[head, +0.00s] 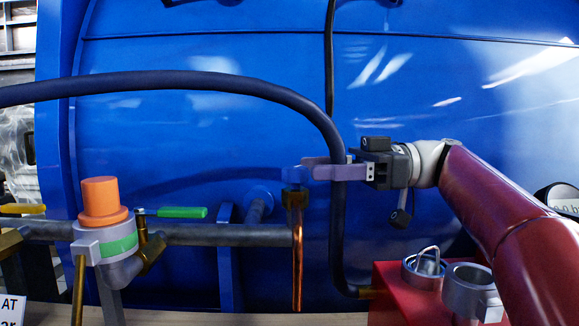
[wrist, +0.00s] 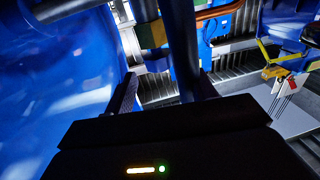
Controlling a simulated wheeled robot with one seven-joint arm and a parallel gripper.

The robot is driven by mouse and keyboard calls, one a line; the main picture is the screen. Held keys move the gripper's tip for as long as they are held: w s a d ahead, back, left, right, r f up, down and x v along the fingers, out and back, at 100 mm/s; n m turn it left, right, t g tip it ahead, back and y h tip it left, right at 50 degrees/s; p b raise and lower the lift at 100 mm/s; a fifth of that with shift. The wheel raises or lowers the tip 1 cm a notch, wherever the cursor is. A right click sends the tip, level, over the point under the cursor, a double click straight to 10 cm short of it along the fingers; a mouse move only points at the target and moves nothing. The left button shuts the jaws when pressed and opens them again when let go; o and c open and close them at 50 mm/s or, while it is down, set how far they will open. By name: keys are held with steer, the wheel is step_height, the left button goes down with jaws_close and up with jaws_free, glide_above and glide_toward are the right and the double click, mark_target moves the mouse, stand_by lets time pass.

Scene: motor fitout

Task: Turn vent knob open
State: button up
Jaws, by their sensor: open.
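A small blue knob (head: 294,174), likely the vent knob, tops a brass fitting (head: 295,198) with a copper pipe below it, and is hard to pick out against the blue tank. My gripper (head: 312,170) points left, level with the knob, fingertips beside its right side; I cannot tell whether they touch it. The gripper is open. The dark hose (head: 337,225) crosses at the fingers. In the wrist view the fingers of my gripper (wrist: 165,90) show either side of a dark upright hose (wrist: 182,45); I cannot make out the knob there.
A grey pipe (head: 235,235) runs along the tank (head: 200,130), with a green lever (head: 183,212) and an orange cap (head: 101,198) at left. A red block (head: 392,297) with metal cups (head: 467,285) stands lower right. The hose arches over the pipework.

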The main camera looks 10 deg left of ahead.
mark_target(295, 175)
steer(key=x, duration=0.6)
steer(key=shift+a, duration=0.1)
steer(key=shift+c, duration=0.2)
steer(key=c, duration=0.9)
